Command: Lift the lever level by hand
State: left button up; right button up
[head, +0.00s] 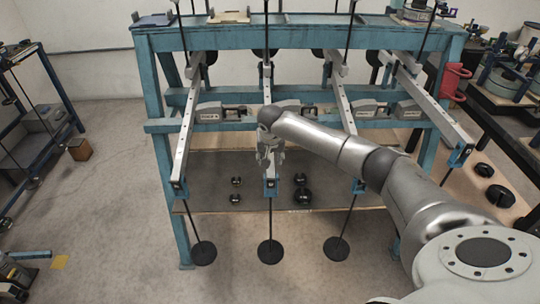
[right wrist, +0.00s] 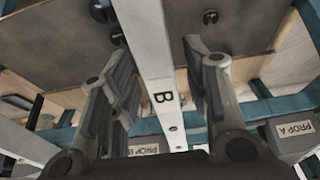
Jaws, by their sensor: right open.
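Several long grey levers reach forward from a blue frame (head: 150,90). My right gripper (head: 269,160) is at the front part of the second lever from the left (head: 267,92). In the right wrist view this lever (right wrist: 152,60) carries the letter B and passes between the two open fingers (right wrist: 157,60). A gap shows on both sides, so the fingers do not grip it. A blue end piece (head: 270,187) and a hanging rod with a black disc (head: 270,251) are at its front end. My left gripper is out of view.
Grey prop blocks line the frame's crossbar; PROP A (right wrist: 296,130) and PROP B (right wrist: 143,149) labels show in the wrist view. Another lever (head: 187,125) stands to the left, others to the right. Black weights (head: 302,195) lie on the low shelf.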

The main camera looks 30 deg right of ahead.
grip_shut()
jog(key=r+p, duration=0.3)
jog(key=r+g+p, duration=0.1)
jog(key=r+p, duration=0.2)
jog(key=r, duration=0.1)
jog(key=r+g+y+p, duration=0.1)
jog(key=r+p, duration=0.2)
jog(key=shift+s+a+r, duration=0.15)
jog(key=shift+s+a, duration=0.05)
jog(key=shift+s, duration=0.05)
grip_release()
notch_tip(320, 180, up, 12)
jog(key=s+a, duration=0.1)
jog(key=s, duration=0.1)
jog(key=shift+f, duration=0.2)
dwell(0.4)
